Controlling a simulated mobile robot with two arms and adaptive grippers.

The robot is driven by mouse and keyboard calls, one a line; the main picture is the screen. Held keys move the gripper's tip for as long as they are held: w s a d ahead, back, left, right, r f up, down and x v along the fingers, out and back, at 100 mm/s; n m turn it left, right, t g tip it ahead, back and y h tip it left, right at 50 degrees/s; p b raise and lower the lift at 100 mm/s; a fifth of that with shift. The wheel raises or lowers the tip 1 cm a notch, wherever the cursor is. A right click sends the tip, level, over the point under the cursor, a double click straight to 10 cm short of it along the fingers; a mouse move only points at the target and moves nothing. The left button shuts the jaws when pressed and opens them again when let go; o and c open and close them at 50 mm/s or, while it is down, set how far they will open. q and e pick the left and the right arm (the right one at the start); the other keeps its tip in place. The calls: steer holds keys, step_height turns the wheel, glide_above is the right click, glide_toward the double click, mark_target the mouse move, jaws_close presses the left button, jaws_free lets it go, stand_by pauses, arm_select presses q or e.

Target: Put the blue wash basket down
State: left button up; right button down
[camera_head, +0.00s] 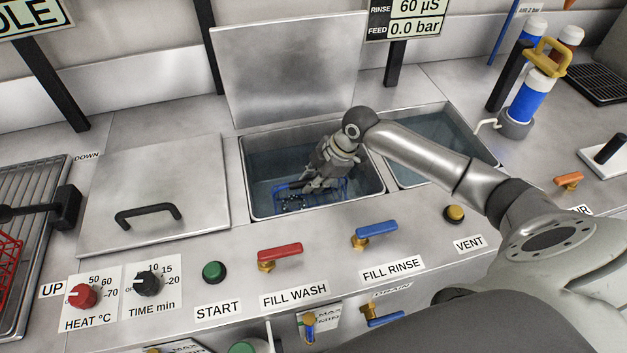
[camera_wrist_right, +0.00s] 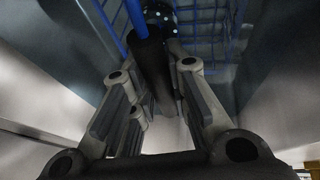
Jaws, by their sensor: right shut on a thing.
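The blue wash basket (camera_head: 281,190) is low inside the open left tank (camera_head: 247,178), partly hidden by my right gripper (camera_head: 312,184). In the right wrist view, the same gripper (camera_wrist_right: 158,85) is shut on the basket's dark handle bar (camera_wrist_right: 150,62). Blue wires of the basket (camera_wrist_right: 232,30) show behind the fingers, with small dotted pieces (camera_wrist_right: 160,15) inside. I cannot tell whether the basket touches the tank floor. My left gripper is not in view.
A raised lid (camera_head: 290,70) stands behind the tank. A closed lid (camera_head: 155,195) lies at left, and an open water tank (camera_head: 440,145) is at right. Red (camera_head: 280,252) and blue (camera_head: 376,229) valve handles line the front. A red basket (camera_head: 8,265) sits at far left.

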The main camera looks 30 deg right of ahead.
steer(key=shift+w, duration=0.1)
steer(key=c, duration=1.4)
jaws_free()
steer(key=shift+f, duration=0.1)
steer(key=v, duration=1.2)
